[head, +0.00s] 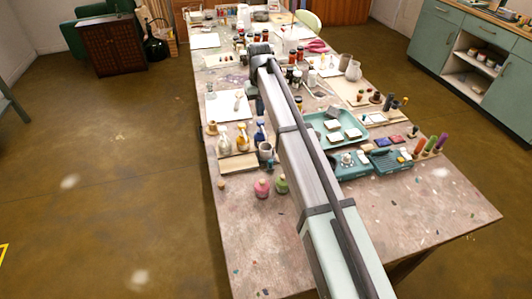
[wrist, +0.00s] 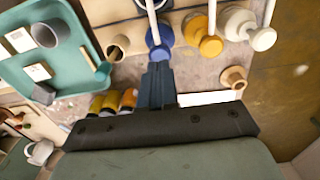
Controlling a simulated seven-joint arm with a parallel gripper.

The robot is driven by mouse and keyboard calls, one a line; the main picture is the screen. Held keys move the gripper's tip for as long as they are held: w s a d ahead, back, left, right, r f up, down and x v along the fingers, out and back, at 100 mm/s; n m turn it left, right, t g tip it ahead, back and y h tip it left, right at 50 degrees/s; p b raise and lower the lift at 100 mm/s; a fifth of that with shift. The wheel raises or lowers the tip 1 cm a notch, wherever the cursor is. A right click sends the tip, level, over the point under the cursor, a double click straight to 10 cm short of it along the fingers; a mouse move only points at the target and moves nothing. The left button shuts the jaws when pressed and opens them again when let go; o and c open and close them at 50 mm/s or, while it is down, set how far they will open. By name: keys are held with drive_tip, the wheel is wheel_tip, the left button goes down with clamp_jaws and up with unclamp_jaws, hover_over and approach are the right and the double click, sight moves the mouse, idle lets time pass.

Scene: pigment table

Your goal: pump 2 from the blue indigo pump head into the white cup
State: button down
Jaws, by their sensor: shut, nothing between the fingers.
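The blue indigo pump head (wrist: 160,52) is just beyond my fingertips in the wrist view, its pale nozzle reaching toward the top edge. In the head view the blue pump bottle (head: 260,132) stands at the right end of the pump row. My gripper (wrist: 158,68) is shut and empty, its tips over or close to the blue head; I cannot tell whether they touch. In the head view my gripper (head: 259,106) shows only partly beside the arm. A pale cup (head: 265,150) stands in front of the blue bottle; only a sliver of a whitish rim shows at the wrist view's top.
Yellow (wrist: 210,46) and white (wrist: 262,39) pumps stand beside the blue one. A small beige pot (wrist: 117,46) sits on its other side. A teal tray (wrist: 78,80) with pale blocks lies to the left.

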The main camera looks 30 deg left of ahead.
wheel_tip(320, 180, up, 5)
drive_tip(key=shift+f, duration=0.1)
idle(0.4)
idle(0.3)
